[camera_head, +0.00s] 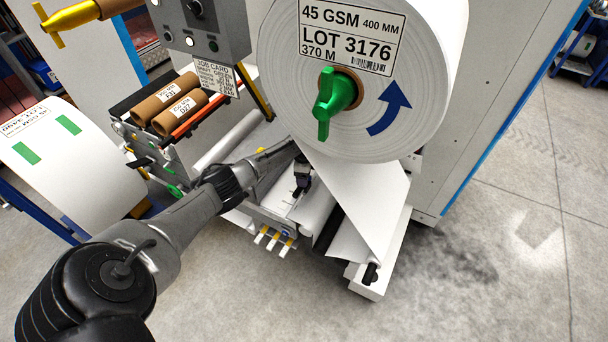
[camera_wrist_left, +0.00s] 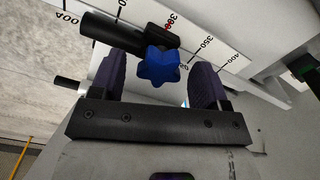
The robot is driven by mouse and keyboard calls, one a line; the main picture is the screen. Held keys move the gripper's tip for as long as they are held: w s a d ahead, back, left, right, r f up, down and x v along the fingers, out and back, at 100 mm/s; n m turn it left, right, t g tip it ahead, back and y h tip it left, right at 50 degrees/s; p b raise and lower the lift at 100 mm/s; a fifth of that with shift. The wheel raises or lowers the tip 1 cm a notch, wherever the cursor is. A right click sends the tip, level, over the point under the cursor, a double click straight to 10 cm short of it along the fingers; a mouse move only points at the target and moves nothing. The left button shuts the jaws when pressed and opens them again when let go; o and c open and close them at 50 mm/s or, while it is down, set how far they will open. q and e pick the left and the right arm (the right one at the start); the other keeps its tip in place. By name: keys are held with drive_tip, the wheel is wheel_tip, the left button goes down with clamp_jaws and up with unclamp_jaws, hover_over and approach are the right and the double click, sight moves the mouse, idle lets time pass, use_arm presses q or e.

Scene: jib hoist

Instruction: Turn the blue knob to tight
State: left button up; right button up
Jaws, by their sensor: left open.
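The blue knob (camera_wrist_left: 160,67) is a small lobed star shape on a black clamp (camera_wrist_left: 130,33) beside a white scale strip with black numbers. In the left wrist view, my left gripper (camera_wrist_left: 158,80) is open, with one dark finger on each side of the knob. Gaps show between the fingers and the knob, so it is not gripped. In the head view the left gripper (camera_head: 302,182) is low, beneath the big paper roll, and I cannot make out the knob there. My right gripper is in neither view.
The big white paper roll (camera_head: 430,60) with a green handle (camera_head: 335,98) hangs just above my left arm. Brown cores (camera_head: 165,108) lie on a rack to the left. Another white roll (camera_head: 60,160) stands at far left. The floor at right is clear.

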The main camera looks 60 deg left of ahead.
use_arm(q)
drive_tip(key=shift+r+p, duration=0.65)
drive_tip(key=shift+r, duration=2.95)
